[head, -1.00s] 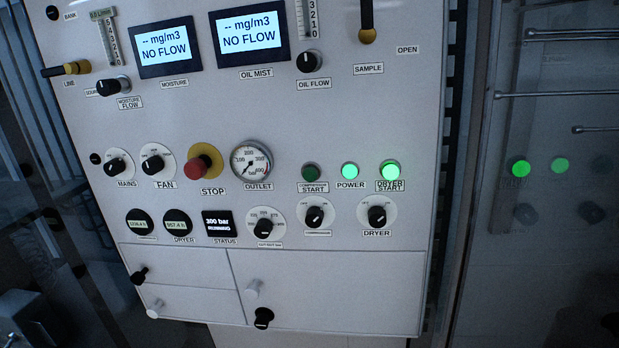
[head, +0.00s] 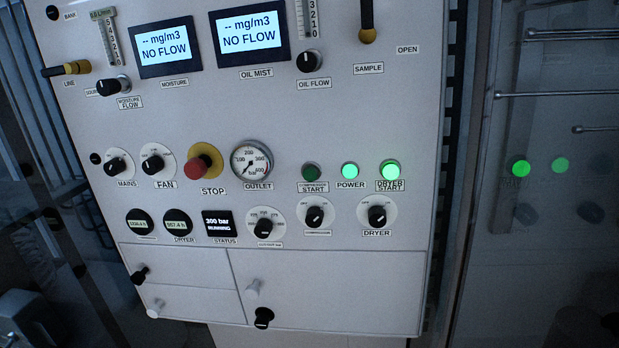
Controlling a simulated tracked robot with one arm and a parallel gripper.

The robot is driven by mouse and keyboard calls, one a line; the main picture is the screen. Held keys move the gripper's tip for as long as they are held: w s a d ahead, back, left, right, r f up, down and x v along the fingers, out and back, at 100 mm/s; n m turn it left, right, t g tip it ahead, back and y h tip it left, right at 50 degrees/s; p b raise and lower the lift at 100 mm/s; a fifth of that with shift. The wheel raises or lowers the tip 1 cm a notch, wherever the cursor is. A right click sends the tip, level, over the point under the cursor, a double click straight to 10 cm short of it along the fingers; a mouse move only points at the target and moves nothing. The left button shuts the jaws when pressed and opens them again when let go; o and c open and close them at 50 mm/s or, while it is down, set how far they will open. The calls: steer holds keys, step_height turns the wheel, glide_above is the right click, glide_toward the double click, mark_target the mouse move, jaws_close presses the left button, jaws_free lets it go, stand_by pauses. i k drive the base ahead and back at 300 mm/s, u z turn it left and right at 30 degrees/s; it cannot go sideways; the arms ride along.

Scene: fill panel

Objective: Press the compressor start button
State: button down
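The compressor start button (head: 311,172) is a round, dark green, unlit button in the middle row of the white panel (head: 330,270), above its label. Nothing touches it or covers it. The power lamp (head: 350,171) and the dryer start button (head: 390,170) to its right are lit bright green. The status screen (head: 217,224) reads 300 bar, with a second line that looks like RUNNING. A blurred grey part (head: 28,318) shows at the lower left edge, well away from the button. I cannot tell whether it is my gripper or whether it is open or shut.
A red stop button (head: 200,167) on a yellow base and the outlet gauge (head: 251,166) lie left of the button. The compressor knob (head: 315,216) and dryer knob (head: 377,216) sit below. A dark glossy surface (head: 540,260) at right mirrors the green lights.

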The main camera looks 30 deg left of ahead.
mark_target(310, 173)
steer(key=u, duration=0.55)
steer(key=k, duration=1.35)
steer(key=u, duration=0.85)
steer(key=i, duration=1.75)
steer(key=z, duration=0.8)
steer(key=i, duration=0.2)
steer(key=z, duration=0.15)
